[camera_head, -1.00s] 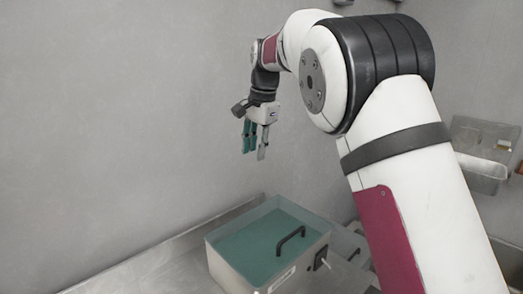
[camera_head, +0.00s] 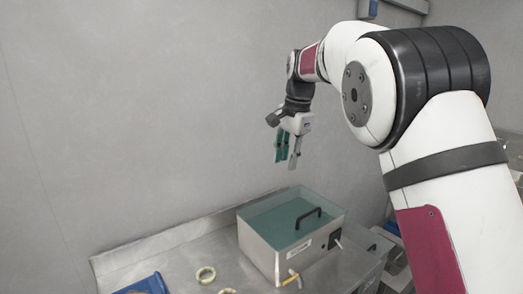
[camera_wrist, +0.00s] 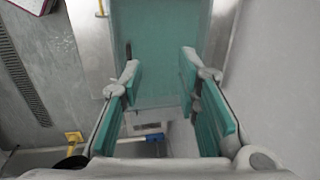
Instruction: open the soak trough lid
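The soak trough (camera_head: 262,252) is a metal box with a label and a dark switch on its front side, standing on a metal bench. Its teal, see-through lid (camera_head: 275,220) lies shut on top, with a black bar handle (camera_head: 307,216). My gripper (camera_head: 287,163) hangs above the trough, pointing down, clear of the lid and handle. In the wrist view my gripper (camera_wrist: 157,70) has its two teal finger pads wide apart with nothing between them. A teal surface, seemingly the lid (camera_wrist: 158,28), fills the view beyond the fingers.
The metal bench (camera_head: 185,255) has a raised back edge against the grey wall. Two pale rings (camera_head: 205,274), a blue object (camera_head: 150,284) and a yellow-tipped item (camera_head: 291,280) lie left of and in front of the trough. Space above the lid is clear.

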